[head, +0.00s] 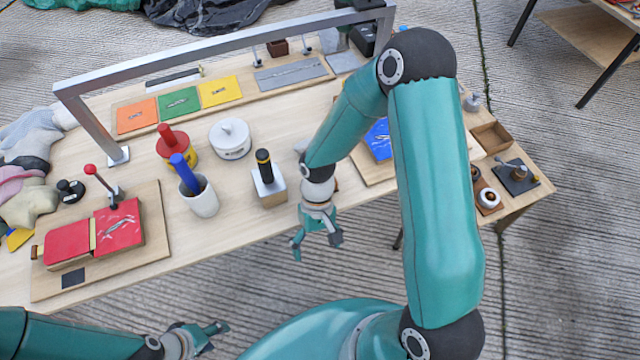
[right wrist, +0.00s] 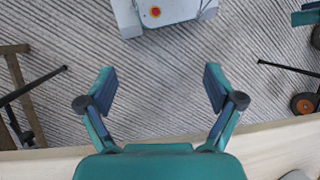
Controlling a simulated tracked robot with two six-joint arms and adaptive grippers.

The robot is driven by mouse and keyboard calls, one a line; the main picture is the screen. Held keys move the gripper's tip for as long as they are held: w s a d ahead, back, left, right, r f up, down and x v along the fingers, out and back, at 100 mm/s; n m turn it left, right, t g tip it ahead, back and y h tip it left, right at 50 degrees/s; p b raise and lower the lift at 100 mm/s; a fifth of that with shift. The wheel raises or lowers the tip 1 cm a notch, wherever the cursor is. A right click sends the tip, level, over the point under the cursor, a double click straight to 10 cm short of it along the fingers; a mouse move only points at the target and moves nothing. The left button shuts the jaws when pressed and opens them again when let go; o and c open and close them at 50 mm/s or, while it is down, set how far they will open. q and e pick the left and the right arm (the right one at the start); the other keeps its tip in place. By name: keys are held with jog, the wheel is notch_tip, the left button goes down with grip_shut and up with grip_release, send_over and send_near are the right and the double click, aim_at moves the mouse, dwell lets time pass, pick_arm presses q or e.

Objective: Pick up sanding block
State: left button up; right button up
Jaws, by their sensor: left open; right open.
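No object is plainly recognisable as the sanding block. A pale block with a black, yellow-banded upright handle (head: 268,184) stands near the table's front edge, but I cannot tell whether it is the sanding block. My right gripper (head: 317,244) is open and empty, hanging just past the front edge, to the right of and nearer than that block. In the right wrist view, its spread fingers (right wrist: 160,88) have only ribbed floor between them. My left gripper (head: 212,338) is open and empty at the bottom left, below the table edge. My right arm hides part of the table.
A white cup with a blue-handled tool (head: 199,198), a white lidded pot (head: 231,138) and a red box on a board (head: 118,228) stand left on the table (head: 240,225). A metal frame (head: 230,43) spans the back. An open wooden tray (head: 491,137) lies right.

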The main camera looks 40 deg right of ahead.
jog(key=w+d+r, duration=0.2)
jog(key=r, duration=0.2)
jog(key=w+d+r+t+h, duration=0.1)
jog(key=w+d+r, duration=0.1)
jog(key=w+r, duration=0.1)
jog(key=w+d+r+h, duration=0.1)
jog(key=w+d+r, duration=0.1)
jog(key=d+r, duration=0.1)
jog(key=shift+v, duration=0.8)
jog(key=w+d+r+t, duration=0.3)
jog(key=r, duration=0.7)
jog(key=shift+m+h, duration=0.3)
jog(key=shift+h, duration=0.1)
notch_tip(320, 180, down, 11)
jog(key=shift+w+r, duration=0.1)
jog(key=shift+w, duration=0.05)
jog(key=shift+w+a+f, duration=0.1)
jog(key=shift+w+f, duration=0.05)
jog(key=shift+f, duration=1.25)
jog(key=shift+w+f, duration=0.1)
jog(key=shift+f, duration=1.3)
jog(key=c, duration=1.3)
